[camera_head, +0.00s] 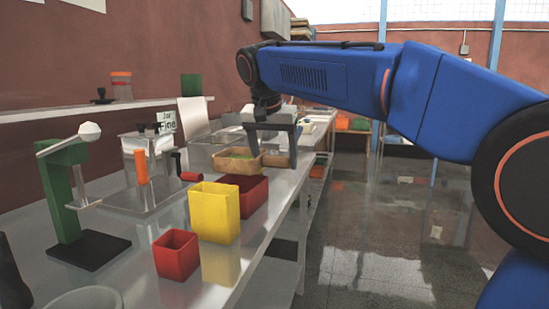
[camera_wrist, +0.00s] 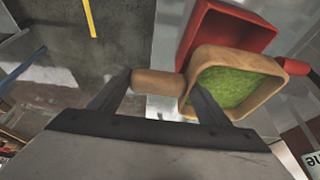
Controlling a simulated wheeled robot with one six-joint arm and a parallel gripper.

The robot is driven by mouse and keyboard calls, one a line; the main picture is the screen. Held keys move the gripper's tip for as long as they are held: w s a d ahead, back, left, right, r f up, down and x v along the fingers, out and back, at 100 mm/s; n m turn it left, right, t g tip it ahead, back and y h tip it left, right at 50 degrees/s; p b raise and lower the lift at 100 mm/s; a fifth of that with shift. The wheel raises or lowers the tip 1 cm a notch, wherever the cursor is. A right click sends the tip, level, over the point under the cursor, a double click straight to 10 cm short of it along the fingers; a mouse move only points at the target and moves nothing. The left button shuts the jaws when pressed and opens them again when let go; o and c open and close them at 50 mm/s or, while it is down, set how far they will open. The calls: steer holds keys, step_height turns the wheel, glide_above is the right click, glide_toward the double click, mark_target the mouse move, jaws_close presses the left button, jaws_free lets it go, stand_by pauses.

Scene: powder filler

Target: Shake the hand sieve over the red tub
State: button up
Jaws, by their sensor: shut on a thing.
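The hand sieve is a square wooden frame with a short handle and green material inside (camera_wrist: 225,88). In the head view its pale wooden frame (camera_head: 236,163) is in the air or resting just behind the red tub; I cannot tell its height. My gripper (camera_wrist: 160,82) is shut on the sieve's wooden handle; it also shows in the head view (camera_head: 274,158). The red tub (camera_head: 254,192) stands on the bench. In the wrist view the red tub (camera_wrist: 228,30) lies beside the sieve, its near edge hidden by the frame.
A yellow box (camera_head: 216,212) and a small red box (camera_head: 176,255) stand nearer on the metal bench. A green stand on a black base (camera_head: 90,250) and a metal device with an orange cylinder (camera_head: 141,166) are at left. Open floor lies right.

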steer(key=shift+s+a, duration=0.9)
steer(key=shift+s, duration=0.9)
steer(key=shift+w+d, duration=0.3)
steer(key=shift+w, duration=0.3)
steer(key=shift+w+d, duration=0.3)
steer(key=shift+w, duration=0.3)
steer(key=shift+w+d, duration=0.3)
steer(key=shift+w, duration=0.3)
stand_by(0.3)
